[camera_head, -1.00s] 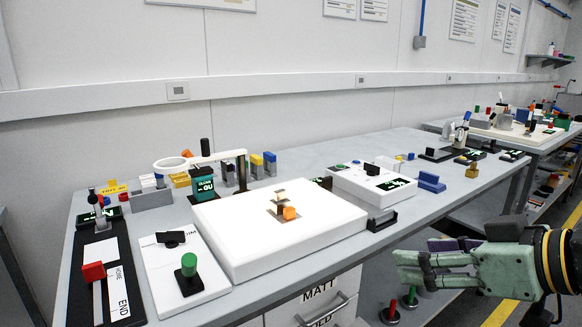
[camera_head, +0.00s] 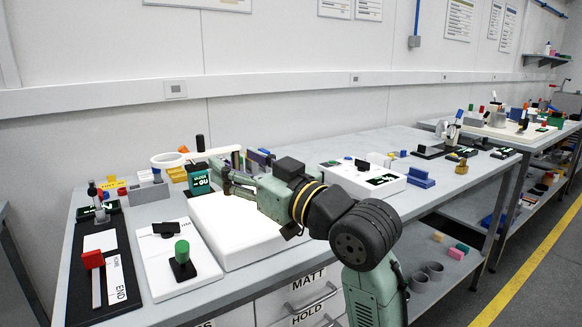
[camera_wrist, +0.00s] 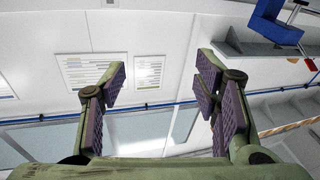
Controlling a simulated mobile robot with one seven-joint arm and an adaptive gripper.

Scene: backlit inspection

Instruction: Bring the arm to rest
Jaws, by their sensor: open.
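My gripper (camera_head: 232,172) is in the head view, above the far part of the white light panel (camera_head: 236,236) on the bench. Behind the fingers that view shows the wall with posted sheets (camera_wrist: 95,72).
Left of the panel are a white box with a green knob (camera_head: 182,252) and a black slider unit with a red handle (camera_head: 93,260). Behind stand a teal display (camera_head: 199,181) and a ring lamp (camera_head: 168,160). A white control box (camera_head: 362,178) is close right of my arm.

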